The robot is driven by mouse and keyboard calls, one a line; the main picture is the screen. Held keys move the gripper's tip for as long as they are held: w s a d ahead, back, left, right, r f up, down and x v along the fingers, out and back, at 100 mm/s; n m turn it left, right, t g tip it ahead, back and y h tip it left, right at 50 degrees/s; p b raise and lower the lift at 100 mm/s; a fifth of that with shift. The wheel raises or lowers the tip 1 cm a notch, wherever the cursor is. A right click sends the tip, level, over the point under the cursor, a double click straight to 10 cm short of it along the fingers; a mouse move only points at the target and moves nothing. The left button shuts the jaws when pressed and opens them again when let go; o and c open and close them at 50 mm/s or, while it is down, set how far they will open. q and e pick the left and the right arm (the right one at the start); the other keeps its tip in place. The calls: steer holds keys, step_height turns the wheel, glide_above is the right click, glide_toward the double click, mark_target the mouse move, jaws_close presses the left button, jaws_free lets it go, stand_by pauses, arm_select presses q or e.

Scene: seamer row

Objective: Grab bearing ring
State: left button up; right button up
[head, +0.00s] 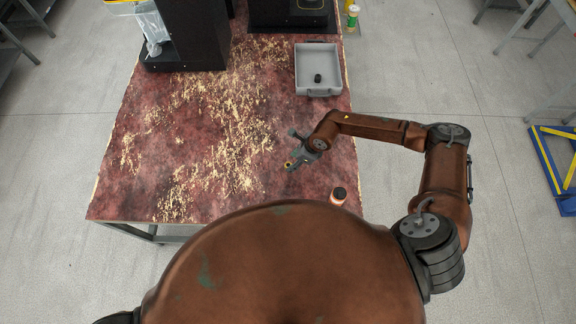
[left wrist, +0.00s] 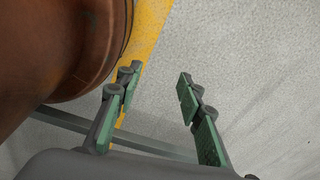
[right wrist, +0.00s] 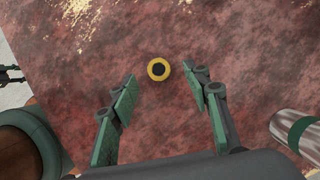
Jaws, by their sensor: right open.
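The bearing ring, a small yellow ring with a dark centre, lies on the reddish, worn table top (head: 150,150). In the right wrist view the ring (right wrist: 158,69) is just beyond and between my right fingertips, with table showing between it and each finger. My right gripper (right wrist: 158,80) is open and empty. In the head view my right gripper (head: 293,163) is low over the table's right part, with the yellow of the ring (head: 287,165) at its tip. My left gripper (left wrist: 158,82) is open and empty, above the grey floor, and is not seen in the head view.
A grey tray (head: 318,90) with a small black object (head: 318,78) stands at the table's back right. Black machines (head: 190,35) stand at the back. A small orange container with a dark top (head: 338,196) is at the near right edge. The middle and left are clear.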

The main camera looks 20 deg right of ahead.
mark_target(288, 165)
steer(key=x, duration=0.3)
steer(key=shift+a+f, duration=0.1)
steer(key=shift+f, duration=0.1)
jaws_close()
stand_by(0.3)
steer(key=shift+r, duration=0.1)
